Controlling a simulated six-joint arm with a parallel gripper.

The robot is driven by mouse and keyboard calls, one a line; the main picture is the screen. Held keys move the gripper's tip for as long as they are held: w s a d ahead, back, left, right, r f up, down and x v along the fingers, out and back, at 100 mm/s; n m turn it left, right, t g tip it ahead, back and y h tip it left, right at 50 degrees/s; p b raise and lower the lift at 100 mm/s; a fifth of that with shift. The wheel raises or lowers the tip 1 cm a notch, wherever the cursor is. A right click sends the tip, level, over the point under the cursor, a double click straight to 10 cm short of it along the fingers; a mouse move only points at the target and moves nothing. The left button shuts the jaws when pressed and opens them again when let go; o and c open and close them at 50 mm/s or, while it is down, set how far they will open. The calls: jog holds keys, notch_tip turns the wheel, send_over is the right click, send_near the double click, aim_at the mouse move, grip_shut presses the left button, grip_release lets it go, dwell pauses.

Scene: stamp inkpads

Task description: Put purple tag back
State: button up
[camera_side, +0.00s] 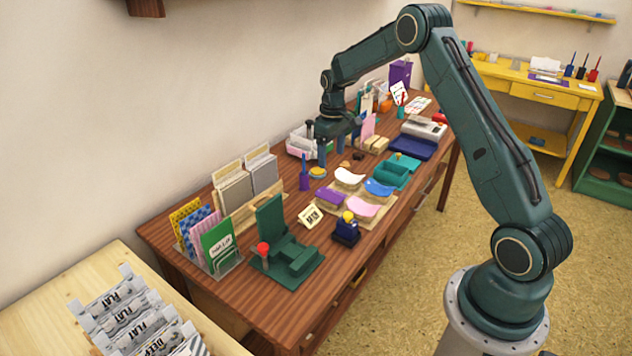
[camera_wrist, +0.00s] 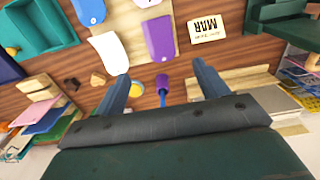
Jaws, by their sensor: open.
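My gripper (camera_side: 338,152) is open and empty above the table's back half. Its two fingers also show spread in the wrist view (camera_wrist: 160,73). I cannot clearly pick out this purple card in the side view; a pink card (camera_side: 368,126) stands just right of my gripper there. A purple pot (camera_side: 305,181) with a blue-handled tool stands left of my gripper; it shows between the fingers in the wrist view (camera_wrist: 162,81).
A pad tray with a purple pad (camera_side: 331,197), a pink pad (camera_side: 363,209) and a blue pad (camera_side: 380,187) lies in front. A green press (camera_side: 285,250) and card racks (camera_side: 217,245) stand at left.

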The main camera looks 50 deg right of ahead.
jog(key=s+a+r+t, duration=0.1)
jog(key=s+a+r, duration=0.4)
jog(key=a+r, duration=0.3)
jog(key=s+a+r+t, duration=0.2)
jog(key=s+a+r, duration=0.4)
jog(key=r, duration=0.5)
jog(key=s+a+r+t, duration=0.1)
jog(key=s+a, duration=0.3)
jog(key=s, duration=0.6)
jog(key=s+a+t, duration=0.1)
jog(key=s+a, duration=0.4)
jog(key=s, duration=0.5)
jog(key=shift+s+a+r+t, duration=0.25)
jog(key=shift+s+r+t, duration=0.05)
jog(key=shift+s+r, duration=0.05)
